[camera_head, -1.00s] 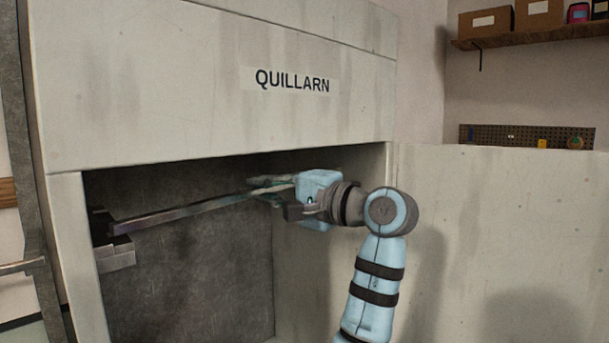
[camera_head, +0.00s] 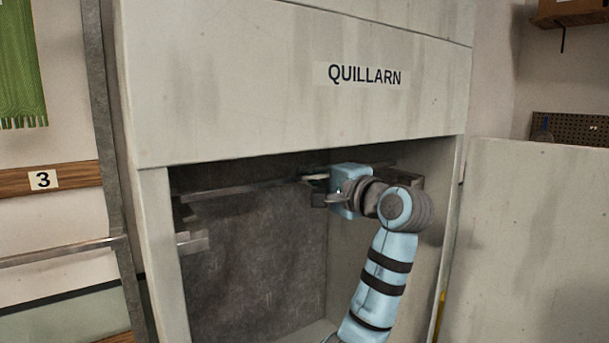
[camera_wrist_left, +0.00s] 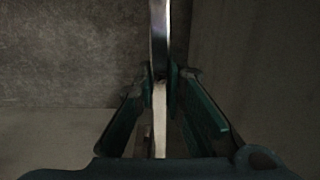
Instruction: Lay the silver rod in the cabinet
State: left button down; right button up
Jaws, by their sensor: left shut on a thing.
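The open cabinet (camera_head: 228,135) is pale and stained, labelled QUILLARN, with a dark back wall inside. My left gripper (camera_head: 316,187) is inside its upper part, shut on the silver rod (camera_head: 235,188). The rod runs nearly level across the opening, just under the top edge. Its left end is near a grey bracket (camera_head: 192,240) on the left wall. A second bracket (camera_head: 408,180) shows on the right, partly behind my arm. I cannot tell whether the rod touches either bracket. In the left wrist view the rod (camera_wrist_left: 160,110) passes between the fingers (camera_wrist_left: 160,80).
The cabinet's pale open door (camera_head: 540,240) stands to the right. A grey metal post (camera_head: 105,140) and a rail (camera_head: 60,254) are at the left. A wooden board marked 3 (camera_head: 75,181) is on the wall. The space below the rod is clear.

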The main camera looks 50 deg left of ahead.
pick_arm(q)
jog(key=shift+d, duration=1.05)
notch_tip(320, 180, down, 3)
jog(key=b, duration=0.2)
jog(key=shift+a+b, duration=0.1)
jog(key=shift+b, duration=0.2)
jog(key=c, duration=1.6)
grip_release()
